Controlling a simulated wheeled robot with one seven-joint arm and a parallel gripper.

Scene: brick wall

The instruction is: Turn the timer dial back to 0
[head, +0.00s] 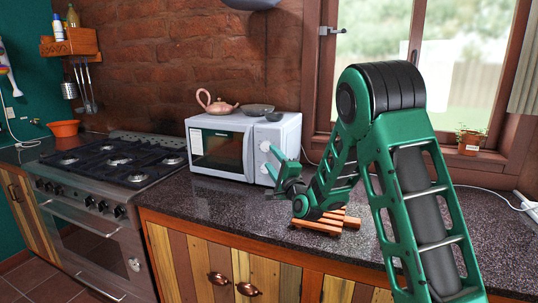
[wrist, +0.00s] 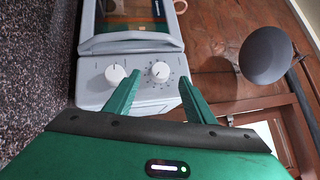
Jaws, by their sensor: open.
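The white microwave (head: 215,166) stands on the counter against the brick wall, and its control panel also shows in the wrist view (wrist: 92,96). Two round white dials sit on the panel. One dial (wrist: 160,72) has a ring of marks around it; this is the upper one in the head view (head: 265,146). The other dial (wrist: 115,74) is the lower one. The labels are too small to read. My gripper (wrist: 158,80) is open and empty, its green fingers spread to either side of the upper dial. I cannot tell whether they touch it. The head view shows my gripper (head: 273,162) at the panel.
A pink teapot (head: 216,102) and a grey bowl (head: 257,109) stand on the microwave. Wooden slats (head: 317,227) lie on the counter below my wrist. A gas stove (head: 115,165) is at the left. The counter is clear in front of the microwave.

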